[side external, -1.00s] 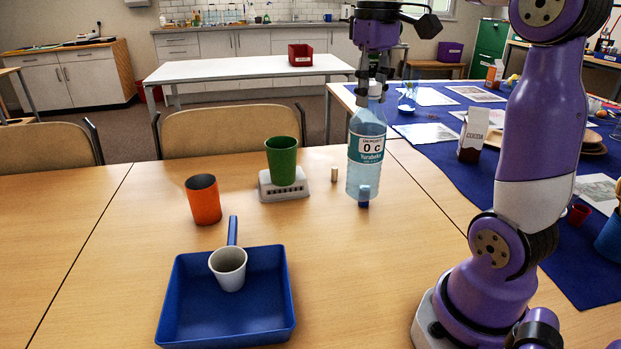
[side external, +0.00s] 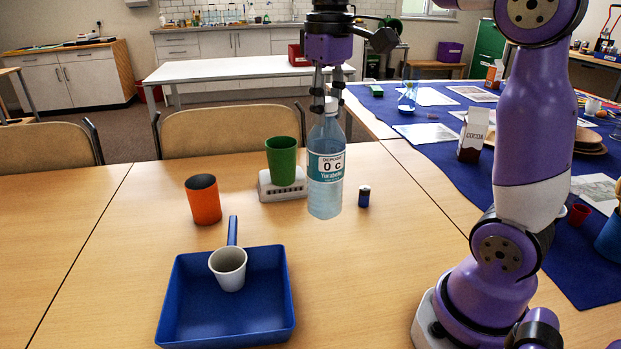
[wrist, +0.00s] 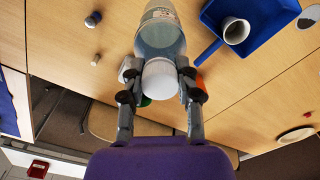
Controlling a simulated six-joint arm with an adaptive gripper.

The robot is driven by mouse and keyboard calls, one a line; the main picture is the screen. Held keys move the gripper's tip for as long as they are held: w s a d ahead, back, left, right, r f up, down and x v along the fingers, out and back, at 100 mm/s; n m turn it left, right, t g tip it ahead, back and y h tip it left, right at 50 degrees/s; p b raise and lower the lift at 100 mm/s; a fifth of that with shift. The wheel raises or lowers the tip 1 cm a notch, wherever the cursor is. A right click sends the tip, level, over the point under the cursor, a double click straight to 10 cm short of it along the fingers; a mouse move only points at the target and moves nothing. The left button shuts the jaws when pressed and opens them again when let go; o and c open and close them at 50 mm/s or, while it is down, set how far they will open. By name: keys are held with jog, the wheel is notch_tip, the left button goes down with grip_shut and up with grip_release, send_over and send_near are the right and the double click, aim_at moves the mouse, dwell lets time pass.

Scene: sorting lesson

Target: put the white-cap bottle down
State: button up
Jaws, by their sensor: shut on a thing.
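The white-cap bottle (side external: 326,172) is clear and pale blue with a teal and white label, and it hangs upright. In the wrist view the white cap (wrist: 160,79) shows between the fingers of my gripper (wrist: 160,92). The bottle's base seems a little above the wooden table (side external: 400,260), though contact is hard to judge. In the side view the bottle stands before part of the white scale and hides the small beige cylinder.
A green cup (side external: 282,162) stands on the white scale (side external: 268,189), left of the bottle. An orange cup (side external: 203,199), a blue dustpan (side external: 190,300) holding a white cup (side external: 229,268), and a small blue cylinder (side external: 364,197) are around.

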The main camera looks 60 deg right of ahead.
jog(key=s+d+r+m, duration=0.2)
jog(key=s+d, duration=0.4)
jog(key=d, duration=0.3)
jog(key=shift+s+d+r+m, duration=0.2)
jog(key=shift+s+m, duration=0.15)
jog(key=shift+m, duration=0.15)
jog(key=s+d+f, duration=0.5)
jog(key=d+f, duration=0.5)
jog(key=shift+d+f, duration=0.2)
jog(key=shift+f, duration=0.1)
jog(key=shift+s+f, duration=0.1)
